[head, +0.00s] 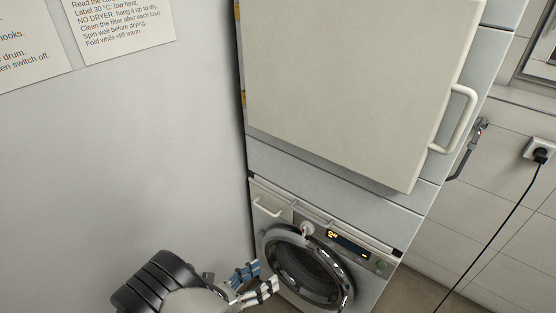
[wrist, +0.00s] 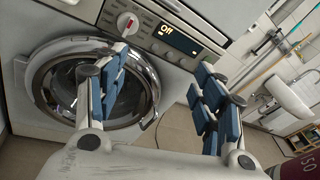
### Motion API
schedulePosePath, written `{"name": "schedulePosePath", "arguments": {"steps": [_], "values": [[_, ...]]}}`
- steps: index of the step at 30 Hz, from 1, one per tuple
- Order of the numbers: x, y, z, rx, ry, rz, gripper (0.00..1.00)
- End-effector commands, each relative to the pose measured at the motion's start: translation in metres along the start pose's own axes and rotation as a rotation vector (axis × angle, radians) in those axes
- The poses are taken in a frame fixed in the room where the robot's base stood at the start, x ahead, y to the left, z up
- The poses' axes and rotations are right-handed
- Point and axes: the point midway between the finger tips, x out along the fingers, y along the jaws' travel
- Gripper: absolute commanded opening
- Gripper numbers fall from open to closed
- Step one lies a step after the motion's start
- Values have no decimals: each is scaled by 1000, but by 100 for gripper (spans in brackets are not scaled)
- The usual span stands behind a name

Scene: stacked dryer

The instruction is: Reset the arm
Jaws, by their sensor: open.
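My gripper (head: 255,282) shows at the bottom of the head view, in front of the lower machine and to the left of its round door. In the wrist view my gripper (wrist: 160,95) has its blue-padded fingers spread wide with nothing between them. The lower machine's round door (head: 305,270) looks closed; its chrome ring also shows in the wrist view (wrist: 50,95), partly hidden by a finger. The machine's display (wrist: 177,38) reads "Off". A white knob (wrist: 127,24) with a red mark sits beside the display.
A large pale door panel (head: 345,85) with a handle (head: 460,120) is above the lower machine. A wall (head: 120,170) with paper notes (head: 120,25) stands at left. A black cable hangs from a socket (head: 540,150) at right. A sink (wrist: 290,98) stands at far right in the wrist view.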

Motion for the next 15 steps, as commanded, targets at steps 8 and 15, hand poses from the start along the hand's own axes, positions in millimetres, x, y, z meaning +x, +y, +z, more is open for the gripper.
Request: {"name": "schedulePosePath", "arguments": {"steps": [8,15], "values": [[34,-52,72,283,250,-214,63],[60,-134,131,657,521,-468,63]]}}
